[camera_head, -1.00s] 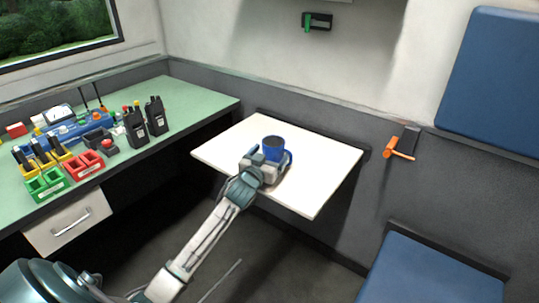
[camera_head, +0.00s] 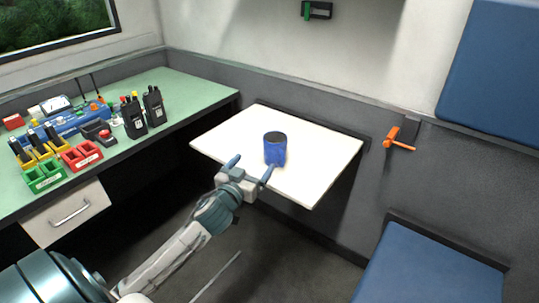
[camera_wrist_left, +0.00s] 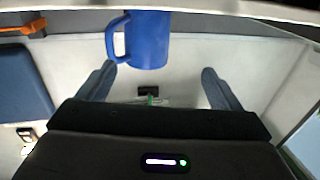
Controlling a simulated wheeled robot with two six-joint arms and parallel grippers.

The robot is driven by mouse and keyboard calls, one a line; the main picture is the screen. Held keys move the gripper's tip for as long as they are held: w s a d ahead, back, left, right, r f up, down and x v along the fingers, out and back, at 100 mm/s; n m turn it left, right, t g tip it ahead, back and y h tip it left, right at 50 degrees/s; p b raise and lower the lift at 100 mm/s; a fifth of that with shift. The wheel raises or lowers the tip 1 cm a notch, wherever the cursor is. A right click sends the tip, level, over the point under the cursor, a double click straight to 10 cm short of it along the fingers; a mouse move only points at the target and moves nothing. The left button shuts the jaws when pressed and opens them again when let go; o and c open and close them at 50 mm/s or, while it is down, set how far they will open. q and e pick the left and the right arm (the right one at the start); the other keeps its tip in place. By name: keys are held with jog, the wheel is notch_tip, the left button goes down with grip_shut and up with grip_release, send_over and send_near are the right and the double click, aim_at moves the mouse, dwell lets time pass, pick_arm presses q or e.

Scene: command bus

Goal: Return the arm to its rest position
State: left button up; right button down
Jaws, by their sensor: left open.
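My left gripper (camera_head: 250,172) is open and empty at the front edge of the white fold-out table (camera_head: 318,185). Its two fingers are spread apart and point toward the table. A blue mug (camera_head: 275,153) stands upright on the table, just beyond the fingertips and apart from the palm. In the left wrist view the mug (camera_wrist_left: 149,40) shows upside down beyond the fingers, with its handle at the left. In the head view the handle is hard to make out. My right gripper is not in view.
A green counter (camera_head: 190,90) at the left holds two black radios (camera_head: 153,107), red bins (camera_head: 82,156) and green bins (camera_head: 44,178). An orange handle (camera_head: 398,140) is on the wall right of the table. A blue seat (camera_head: 425,275) is at the lower right. The floor between is clear.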

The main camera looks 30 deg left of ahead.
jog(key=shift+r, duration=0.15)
